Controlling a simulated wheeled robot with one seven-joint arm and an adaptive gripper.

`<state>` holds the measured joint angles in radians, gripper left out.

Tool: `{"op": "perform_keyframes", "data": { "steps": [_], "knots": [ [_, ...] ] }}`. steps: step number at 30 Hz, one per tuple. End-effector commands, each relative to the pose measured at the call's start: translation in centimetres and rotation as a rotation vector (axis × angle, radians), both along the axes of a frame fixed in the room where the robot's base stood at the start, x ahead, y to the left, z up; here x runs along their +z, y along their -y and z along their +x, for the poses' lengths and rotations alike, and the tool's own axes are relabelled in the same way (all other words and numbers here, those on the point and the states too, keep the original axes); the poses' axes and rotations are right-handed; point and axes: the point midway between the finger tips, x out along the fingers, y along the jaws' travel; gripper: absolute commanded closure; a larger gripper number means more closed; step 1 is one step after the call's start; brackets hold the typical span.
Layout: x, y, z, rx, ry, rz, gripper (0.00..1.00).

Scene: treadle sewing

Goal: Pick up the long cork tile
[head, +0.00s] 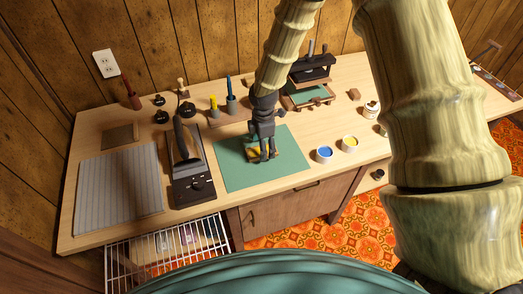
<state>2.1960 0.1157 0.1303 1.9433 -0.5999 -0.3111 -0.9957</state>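I cannot pick out the long cork tile for certain. A flat brown piece (119,137) lies at the back left of the table, and it may be cork. My gripper (264,158) points down over the green mat (290,172) in the middle of the table. A small yellow and brown piece (254,153) shows at the fingers, partly hidden by them. The view is too small to tell whether the fingers hold it or how far apart they are.
Left of the mat are a black device with a handle (193,190) and a ribbed grey panel (120,187). A blue cup (324,154) and a yellow cup (349,144) stand right of it. A black press (309,84) stands behind. My arm hides part of the right side.

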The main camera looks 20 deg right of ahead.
Motion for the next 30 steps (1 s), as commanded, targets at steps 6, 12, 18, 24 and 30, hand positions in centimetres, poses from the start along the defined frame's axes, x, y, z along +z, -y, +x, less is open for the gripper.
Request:
{"op": "perform_keyframes", "data": {
  "steps": [6,12,18,24,30],
  "knots": [
    [-1.5,0.0,0.0,0.001,0.000,0.000,0.25],
    [-1.8,0.0,0.0,0.000,0.001,0.000,0.25],
    [-1.8,0.0,0.0,0.000,0.001,0.000,0.43],
    [-1.8,0.0,0.0,0.000,0.001,0.000,0.67],
    [-1.7,0.0,0.0,0.000,0.001,0.000,0.67]
  ]
}}
